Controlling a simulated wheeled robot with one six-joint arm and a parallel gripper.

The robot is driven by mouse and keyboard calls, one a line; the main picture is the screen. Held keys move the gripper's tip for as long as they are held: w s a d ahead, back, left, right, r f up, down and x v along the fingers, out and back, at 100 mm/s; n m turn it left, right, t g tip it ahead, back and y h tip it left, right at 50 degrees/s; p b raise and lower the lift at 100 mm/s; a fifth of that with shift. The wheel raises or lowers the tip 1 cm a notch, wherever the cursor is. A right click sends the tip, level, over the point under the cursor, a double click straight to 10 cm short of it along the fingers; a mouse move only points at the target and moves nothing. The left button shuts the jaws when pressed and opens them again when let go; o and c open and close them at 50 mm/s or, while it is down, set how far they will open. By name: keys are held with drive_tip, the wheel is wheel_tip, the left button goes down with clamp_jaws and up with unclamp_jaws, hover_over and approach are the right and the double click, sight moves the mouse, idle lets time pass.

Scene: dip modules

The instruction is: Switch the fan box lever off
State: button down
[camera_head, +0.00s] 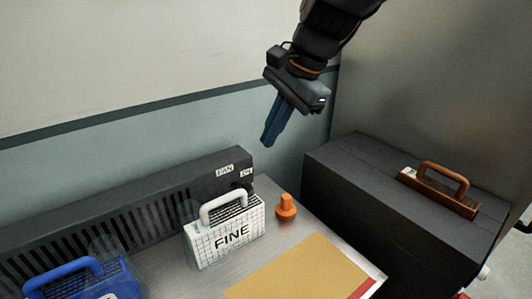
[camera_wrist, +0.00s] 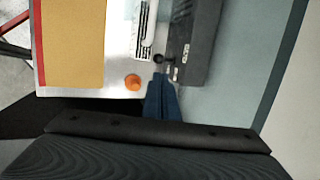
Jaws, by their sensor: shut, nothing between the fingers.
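The fan box (camera_head: 130,205) is a long black vented box along the wall, with white labels, one reading FAN, at its right end. It also shows in the wrist view (camera_wrist: 201,40). A small dark round knob (camera_wrist: 158,59), which looks like the lever's end, sits beside the labels in the wrist view. I cannot make out the lever or its position in the head view. My gripper (camera_head: 268,140) has blue fingers, shut and empty, pointing down above the box's right end. In the wrist view the fingertips (camera_wrist: 160,78) appear close to the knob; contact cannot be told.
A white FINE module (camera_head: 228,236) with a handle stands in front of the box. A blue module (camera_head: 75,280) is at left. An orange knob-shaped piece (camera_head: 286,208) and a tan folder (camera_head: 295,272) lie on the table. A black case (camera_head: 400,195) stands right.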

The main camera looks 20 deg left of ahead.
sight(249, 187)
drive_tip(key=p+x, duration=0.2)
drive_tip(key=x, duration=1.1)
drive_tip(key=shift+w+d+f+p, duration=0.1)
drive_tip(key=shift+d+f+p, duration=0.05)
drive_tip(key=shift+f+p, duration=0.15)
drive_tip(key=shift+s+d+f, duration=0.35)
drive_tip(key=shift+d+f, duration=0.1)
drive_tip(key=shift+f, duration=0.2)
drive_tip(key=shift+r, duration=0.25)
drive_tip(key=shift+r+p, duration=0.65)
drive_tip(key=shift+r, duration=0.05)
drive_tip(key=shift+r, duration=0.1)
